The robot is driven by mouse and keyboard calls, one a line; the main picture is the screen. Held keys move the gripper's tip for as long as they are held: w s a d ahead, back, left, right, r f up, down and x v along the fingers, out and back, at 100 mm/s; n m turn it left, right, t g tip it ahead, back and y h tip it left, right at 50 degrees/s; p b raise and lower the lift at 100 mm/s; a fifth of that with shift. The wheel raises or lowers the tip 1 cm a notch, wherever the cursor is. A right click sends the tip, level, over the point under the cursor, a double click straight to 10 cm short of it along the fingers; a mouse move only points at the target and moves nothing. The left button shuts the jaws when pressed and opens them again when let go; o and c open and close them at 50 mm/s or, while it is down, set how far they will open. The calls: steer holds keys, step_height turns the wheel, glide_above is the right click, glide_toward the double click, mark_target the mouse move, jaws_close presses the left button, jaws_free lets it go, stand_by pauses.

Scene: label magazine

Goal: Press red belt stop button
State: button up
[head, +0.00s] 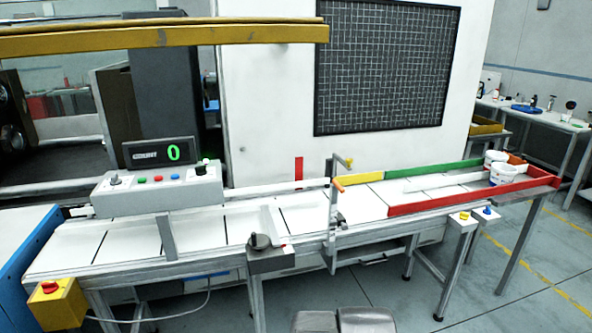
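A red mushroom button (49,287) sits on top of a yellow box (62,305) at the belt's front left corner. No label is readable to tell which one is the belt stop. The white belt (205,236) runs from left to right. My gripper is not recognisable in the head view; only grey rounded parts, probably mine, show at the bottom edge. Nothing is seen touching either red button.
A display (160,152) above the panel reads a green 0. A dark knob (260,241) and an upright bracket (334,210) stand at the belt's front edge. White tubs (502,174) stand at the right end. Posts with yellow (464,215) and blue (487,210) buttons stand nearby. Floor front right is clear.

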steer(key=shift+w, duration=0.1)
jaws_close()
stand_by(1.5)
